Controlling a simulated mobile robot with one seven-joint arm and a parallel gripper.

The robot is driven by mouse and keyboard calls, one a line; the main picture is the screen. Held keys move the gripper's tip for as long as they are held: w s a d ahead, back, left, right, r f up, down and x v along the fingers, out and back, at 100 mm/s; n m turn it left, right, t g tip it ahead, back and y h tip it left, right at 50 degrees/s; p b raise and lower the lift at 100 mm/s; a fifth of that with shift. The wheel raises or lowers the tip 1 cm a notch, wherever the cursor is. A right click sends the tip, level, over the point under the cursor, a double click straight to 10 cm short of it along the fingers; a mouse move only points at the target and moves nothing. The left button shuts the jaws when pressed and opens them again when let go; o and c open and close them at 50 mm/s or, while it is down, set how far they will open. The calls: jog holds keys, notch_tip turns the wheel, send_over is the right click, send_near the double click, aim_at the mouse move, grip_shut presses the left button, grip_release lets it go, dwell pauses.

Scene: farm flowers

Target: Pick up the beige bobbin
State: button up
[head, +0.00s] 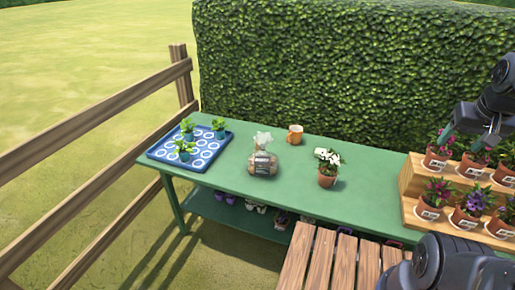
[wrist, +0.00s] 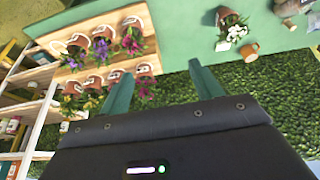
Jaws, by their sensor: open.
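I cannot make out a beige bobbin in either view. The nearest in colour is a tan bundle (head: 263,163) with a dark band and a pale, crinkled top, on the green table in the head view; it looks like a bagged item. My gripper (wrist: 158,73) shows in the wrist view with its two green fingers spread apart and nothing between them. In the head view my gripper (head: 468,143) is at the right, over the stepped flower stand and well away from the tan bundle.
The green table (head: 225,181) holds a blue tray (head: 160,154) with seedlings, an orange mug (head: 295,135) and a white-flowered pot (head: 327,176). A wooden stand (head: 410,184) with several potted flowers is at the right. A hedge (head: 330,75) stands behind; a fence (head: 90,120) is left.

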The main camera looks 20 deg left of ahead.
jog(key=shift+c, duration=0.8)
